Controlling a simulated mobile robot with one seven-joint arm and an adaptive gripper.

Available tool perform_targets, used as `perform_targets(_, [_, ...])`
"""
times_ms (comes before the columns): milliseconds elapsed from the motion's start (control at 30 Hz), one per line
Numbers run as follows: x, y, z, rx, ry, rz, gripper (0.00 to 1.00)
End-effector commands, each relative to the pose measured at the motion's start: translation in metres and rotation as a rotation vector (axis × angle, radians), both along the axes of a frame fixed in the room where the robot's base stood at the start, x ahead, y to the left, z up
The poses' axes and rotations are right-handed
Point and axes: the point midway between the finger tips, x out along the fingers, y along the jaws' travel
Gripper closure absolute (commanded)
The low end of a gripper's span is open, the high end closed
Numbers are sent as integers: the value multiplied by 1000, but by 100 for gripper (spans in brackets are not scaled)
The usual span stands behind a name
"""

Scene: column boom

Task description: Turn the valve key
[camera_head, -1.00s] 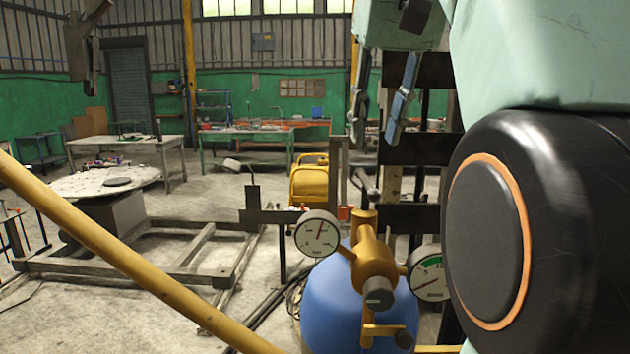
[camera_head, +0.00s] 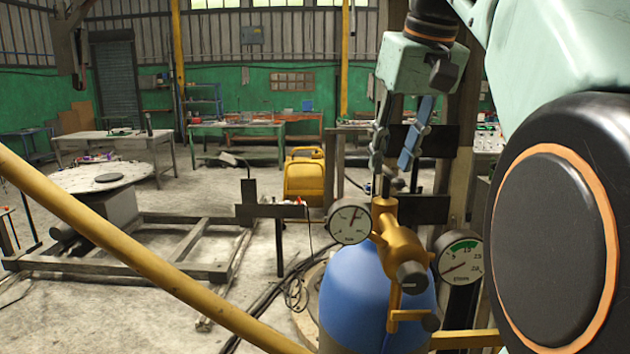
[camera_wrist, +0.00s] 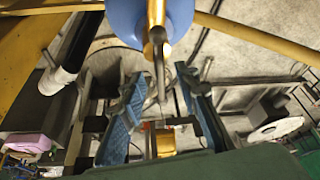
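A blue gas cylinder (camera_head: 365,290) stands upright at the lower middle of the head view, with a brass valve body (camera_head: 399,242) on top. A grey round knob (camera_head: 412,274) faces me on the valve. A brass bar with a black end (camera_head: 432,321) sits below it. I cannot tell for sure which part is the key. My gripper (camera_head: 391,168) hangs just above the valve, its blue-faced fingers apart and nothing visible held. In the wrist view, the fingers of my gripper (camera_wrist: 160,78) stand apart, with a dark rod (camera_wrist: 158,50) from the valve reaching between their tips.
Two gauges, a left one (camera_head: 349,222) and a right one (camera_head: 459,257), flank the valve. A yellow rail (camera_head: 140,255) crosses the foreground diagonally. A dark post and plates stand behind the gripper. A yellow cart (camera_head: 304,180) and a round table (camera_head: 105,177) are farther back.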

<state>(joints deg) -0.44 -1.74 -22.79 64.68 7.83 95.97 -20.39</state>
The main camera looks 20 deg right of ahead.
Motion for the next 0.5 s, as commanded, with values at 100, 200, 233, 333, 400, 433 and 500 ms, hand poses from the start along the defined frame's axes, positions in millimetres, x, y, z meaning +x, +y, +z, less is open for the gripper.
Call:
perform_targets(100, [7, 1, -21, 0, 2, 1, 71])
perform_targets(200, [12, 0, -31, 0, 1, 0, 71])
perform_targets(233, [13, 0, -33, 0, 1, 0, 71])
perform_targets(333, [16, 0, -39, -1, 0, 0, 71])
perform_targets(400, [17, 0, -40, -1, -1, 0, 71])
perform_targets(433, [17, 0, -41, -1, -1, 0, 71])
perform_targets(500, [17, 0, -41, -1, -1, 0, 71])
